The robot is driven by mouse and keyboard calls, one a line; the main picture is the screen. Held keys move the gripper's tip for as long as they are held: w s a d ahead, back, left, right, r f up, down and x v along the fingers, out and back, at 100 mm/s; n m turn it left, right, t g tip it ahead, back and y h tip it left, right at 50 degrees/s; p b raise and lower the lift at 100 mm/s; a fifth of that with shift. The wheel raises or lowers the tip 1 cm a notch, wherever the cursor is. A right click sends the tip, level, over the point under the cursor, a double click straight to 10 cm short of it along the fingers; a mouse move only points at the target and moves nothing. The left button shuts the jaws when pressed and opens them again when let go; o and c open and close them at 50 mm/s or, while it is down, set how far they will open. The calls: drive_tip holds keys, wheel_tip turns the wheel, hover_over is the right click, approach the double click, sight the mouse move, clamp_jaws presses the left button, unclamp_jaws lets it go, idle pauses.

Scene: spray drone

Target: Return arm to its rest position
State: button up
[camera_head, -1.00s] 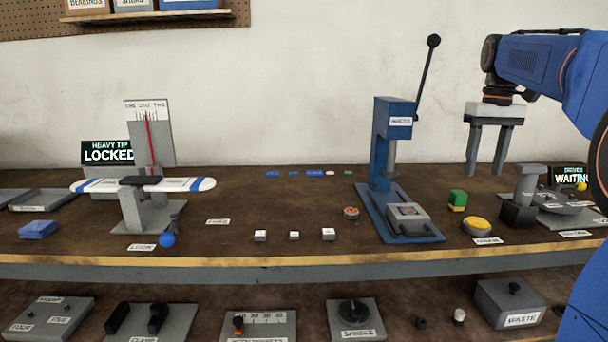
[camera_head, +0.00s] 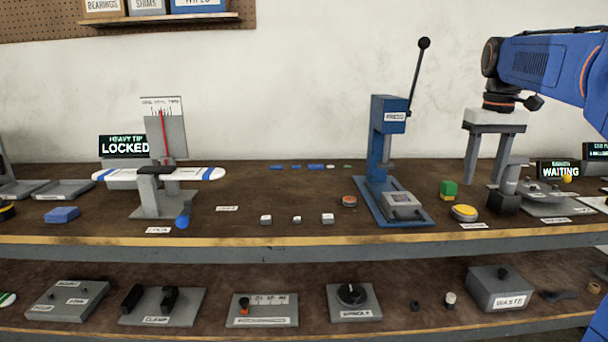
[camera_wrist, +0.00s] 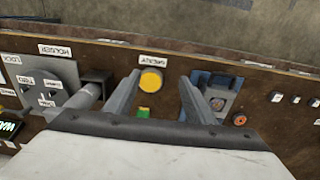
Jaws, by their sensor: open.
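My gripper (camera_head: 486,158) is at the right of the head view, with two grey fingers spread apart and pointing down. Nothing is between the fingers. It hangs above the back part of the bench top, between the blue press (camera_head: 385,160) and the "WAITING" display (camera_head: 558,170). In the wrist view my gripper (camera_wrist: 158,100) is open, and a yellow button (camera_wrist: 151,81) and a green block (camera_wrist: 144,113) show beyond and between its fingers. My blue arm enters from the right edge of the head view.
The press lever (camera_head: 417,80) rises left of my gripper. A grey post (camera_head: 508,185) stands close to its right. A propeller balance (camera_head: 160,195) with a "LOCKED" display (camera_head: 124,146) stands at the left. A lower shelf (camera_head: 225,275) holds several fixtures and a "WASTE" box (camera_head: 500,288).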

drive_tip(key=s+a+f+t, duration=0.1)
drive_tip(key=s+a+f, duration=0.3)
drive_tip(key=s+f, duration=0.4)
drive_tip(key=s+a+f+t, duration=0.2)
drive_tip(key=s+a+f, duration=0.3)
drive_tip(key=s+f, duration=0.3)
drive_tip(key=s+a+f+t, duration=0.1)
drive_tip(key=s+a+f, duration=0.3)
drive_tip(key=s+f, duration=0.4)
drive_tip(key=s, duration=0.3)
drive_tip(key=shift+s+a+f, duration=0.2)
drive_tip(key=shift+s+f, duration=0.05)
drive_tip(key=shift+f, duration=0.05)
drive_tip(key=shift+o, duration=0.4)
